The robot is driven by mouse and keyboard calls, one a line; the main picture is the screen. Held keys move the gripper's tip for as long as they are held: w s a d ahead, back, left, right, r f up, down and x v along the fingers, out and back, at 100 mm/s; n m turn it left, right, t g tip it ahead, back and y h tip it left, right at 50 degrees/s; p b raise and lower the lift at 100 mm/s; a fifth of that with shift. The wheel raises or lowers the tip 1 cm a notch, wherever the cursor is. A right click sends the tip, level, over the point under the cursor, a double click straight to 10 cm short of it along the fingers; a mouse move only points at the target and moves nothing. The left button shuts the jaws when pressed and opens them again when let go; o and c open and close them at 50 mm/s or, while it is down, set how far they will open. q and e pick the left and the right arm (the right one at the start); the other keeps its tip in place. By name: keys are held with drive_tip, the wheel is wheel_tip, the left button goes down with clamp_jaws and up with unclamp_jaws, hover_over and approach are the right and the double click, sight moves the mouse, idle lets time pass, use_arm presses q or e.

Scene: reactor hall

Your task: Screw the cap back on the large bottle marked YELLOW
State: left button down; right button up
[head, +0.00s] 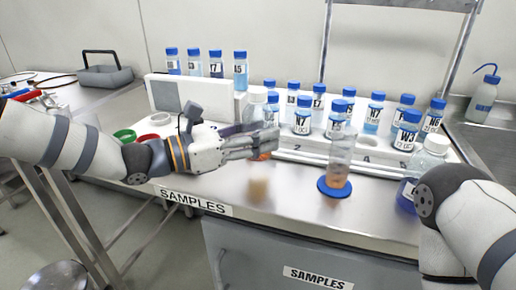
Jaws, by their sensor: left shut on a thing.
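My left gripper (275,141) reaches in from the left over the front of the bench. It is shut around a clear bottle (257,104), whose pale top shows above the fingers and an orange patch below them. The fingers hide its middle and any label. A clear vessel with orange content (338,165) stands to the right on a blue disc (334,188), apart from my gripper. I cannot tell whether the disc is a cap. No marking YELLOW is legible. My right arm enters at the right; its gripper is not in view.
A white numbered rack (310,148) with several blue-capped bottles stands behind. A large clear bottle with blue content (407,195) is partly hidden by my right arm. Red and green rings (124,135) lie left. Bare bench lies between the held bottle and blue disc.

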use_arm(q)
wheel_tip(320, 180, down, 4)
drive_tip(key=shift+w+r, duration=0.15)
drive_tip(key=shift+r, duration=0.05)
drive_tip(key=shift+f, duration=0.1)
drive_tip(key=shift+f, duration=0.15)
drive_tip(key=c, duration=0.9)
unclamp_jaws()
drive_tip(key=shift+r, duration=0.2)
drive_tip(key=shift+a+r, duration=0.1)
drive_tip(key=shift+a, duration=0.1)
drive_tip(key=v, duration=1.1)
drive_tip(key=shift+s+a, duration=0.25)
drive_tip(key=shift+s, duration=0.05)
